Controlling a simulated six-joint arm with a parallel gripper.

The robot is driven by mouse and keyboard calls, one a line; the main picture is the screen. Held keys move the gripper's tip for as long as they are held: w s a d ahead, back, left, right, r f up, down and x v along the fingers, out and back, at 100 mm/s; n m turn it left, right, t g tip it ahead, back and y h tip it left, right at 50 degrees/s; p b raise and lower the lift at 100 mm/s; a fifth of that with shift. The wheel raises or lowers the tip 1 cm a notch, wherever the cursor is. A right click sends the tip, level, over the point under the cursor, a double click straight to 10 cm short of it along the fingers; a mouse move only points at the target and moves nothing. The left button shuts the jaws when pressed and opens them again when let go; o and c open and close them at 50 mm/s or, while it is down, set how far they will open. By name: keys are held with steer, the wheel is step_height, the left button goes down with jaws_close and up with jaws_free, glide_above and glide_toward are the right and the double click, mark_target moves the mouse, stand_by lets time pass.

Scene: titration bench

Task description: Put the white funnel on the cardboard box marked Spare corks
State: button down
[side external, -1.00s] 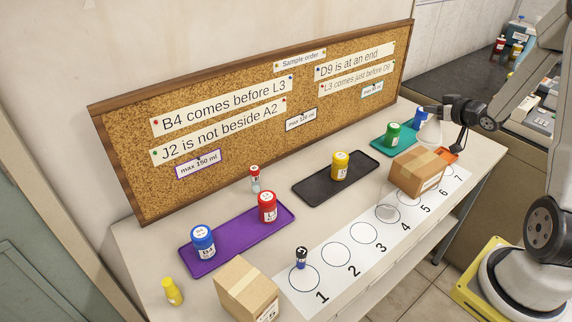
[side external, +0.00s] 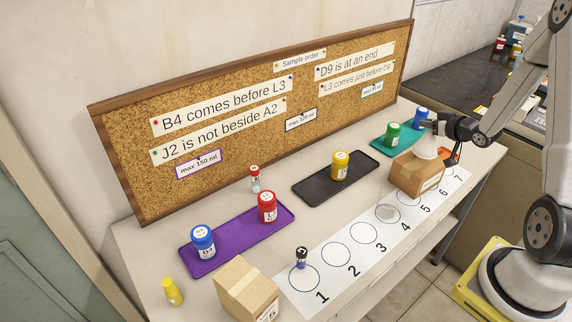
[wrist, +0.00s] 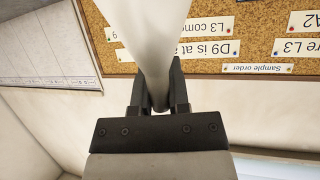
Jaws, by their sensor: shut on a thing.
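My gripper (side external: 440,128) is shut on the white funnel (side external: 426,147). In the side external view the funnel shows right at the top of the right-hand cardboard box (side external: 412,174); I cannot tell whether it touches the box. In the wrist view the funnel (wrist: 145,35) stands between the dark fingers (wrist: 157,98) and fills the upper middle. A second cardboard box (side external: 246,289) is at the front left of the bench. The writing on both boxes is too small or cut off to read.
A teal tray (side external: 378,141) with green and blue jars is behind the right box. A black tray (side external: 312,189) bears a yellow jar; a purple tray (side external: 225,252) bears blue and red jars. A glass vessel (side external: 387,211) stands on the numbered strip (side external: 330,285).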

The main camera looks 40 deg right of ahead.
mark_target(427, 133)
steer(key=shift+f, duration=1.65)
steer(key=shift+f, duration=0.15)
steer(key=c, duration=0.6)
jaws_free()
steer(key=shift+s+r, duration=0.2)
steer(key=shift+r, duration=0.05)
steer(key=v, duration=0.7)
steer(key=shift+a, duration=0.15)
